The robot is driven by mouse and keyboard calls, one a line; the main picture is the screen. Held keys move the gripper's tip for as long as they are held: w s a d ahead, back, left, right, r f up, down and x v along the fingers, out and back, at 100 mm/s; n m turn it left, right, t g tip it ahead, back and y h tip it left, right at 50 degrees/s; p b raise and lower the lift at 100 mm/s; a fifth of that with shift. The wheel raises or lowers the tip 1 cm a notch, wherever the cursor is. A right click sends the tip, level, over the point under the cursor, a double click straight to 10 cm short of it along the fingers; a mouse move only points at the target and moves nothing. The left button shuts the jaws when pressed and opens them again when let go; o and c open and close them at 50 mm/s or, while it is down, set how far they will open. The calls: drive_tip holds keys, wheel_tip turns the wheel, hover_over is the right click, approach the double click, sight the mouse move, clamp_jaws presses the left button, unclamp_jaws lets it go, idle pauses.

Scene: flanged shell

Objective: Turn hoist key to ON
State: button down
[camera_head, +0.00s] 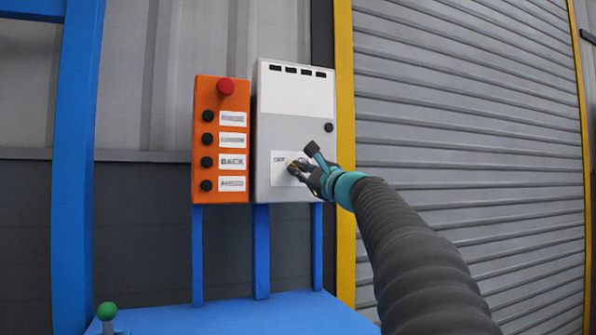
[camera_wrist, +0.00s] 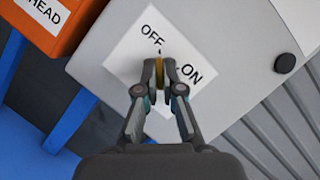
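The hoist key (camera_wrist: 159,69) is a thin yellow-brown key in the grey control box. In the wrist view it stands between my gripper's fingertips (camera_wrist: 160,80), which are closed in on both sides of it. Its bow points up toward a small dark mark near the word OFF on the white label (camera_wrist: 130,50); ON is printed to the right. In the head view my gripper (camera_head: 299,168) is at the label on the lower part of the grey box (camera_head: 290,135) and hides most of the key.
An orange button panel (camera_head: 205,90) with a red knob (camera_head: 225,87) stands directly left of the box. A black round knob (camera_head: 328,127) is on the box's right side. Yellow posts and a grey roller shutter (camera_head: 470,130) are on the right. A blue table (camera_head: 240,318) lies below.

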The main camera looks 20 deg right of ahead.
drive_tip(key=shift+f+m, duration=0.1)
drive_tip(key=shift+m, duration=0.2)
drive_tip(key=m+h+b, duration=0.1)
drive_tip(key=m, duration=0.1)
drive_tip(key=m+t+h+b, duration=0.1)
drive_tip(key=m, duration=0.1)
drive_tip(key=shift+a+f+m, duration=0.15)
drive_tip(key=shift+m, duration=0.25)
drive_tip(key=m+h+b, duration=0.1)
drive_tip(key=m+h, duration=0.1)
drive_tip(key=m, duration=0.2)
drive_tip(key=m+t+h+b, duration=0.1)
drive_tip(key=m+h, duration=0.2)
drive_tip(key=m, duration=0.2)
drive_tip(key=shift+a+b, duration=0.15)
drive_tip(key=shift+b, duration=0.25)
drive_tip(key=m+h, duration=0.1)
drive_tip(key=m, duration=0.2)
drive_tip(key=m+h, duration=0.1)
drive_tip(key=m, duration=0.1)
drive_tip(key=shift+m+g+h, duration=0.3)
drive_tip(key=shift+m+g, duration=0.1)
drive_tip(key=shift+r+m, duration=0.2)
drive_tip(key=shift+m, duration=0.2)
drive_tip(key=shift+a+m+g+h, duration=0.1)
drive_tip(key=shift+m+g+h, duration=0.4)
drive_tip(key=shift+m, duration=0.6)
drive_tip(key=shift+m+g+h, duration=0.2)
drive_tip(key=shift+m+h, duration=0.5)
drive_tip(key=shift+m, duration=0.4)
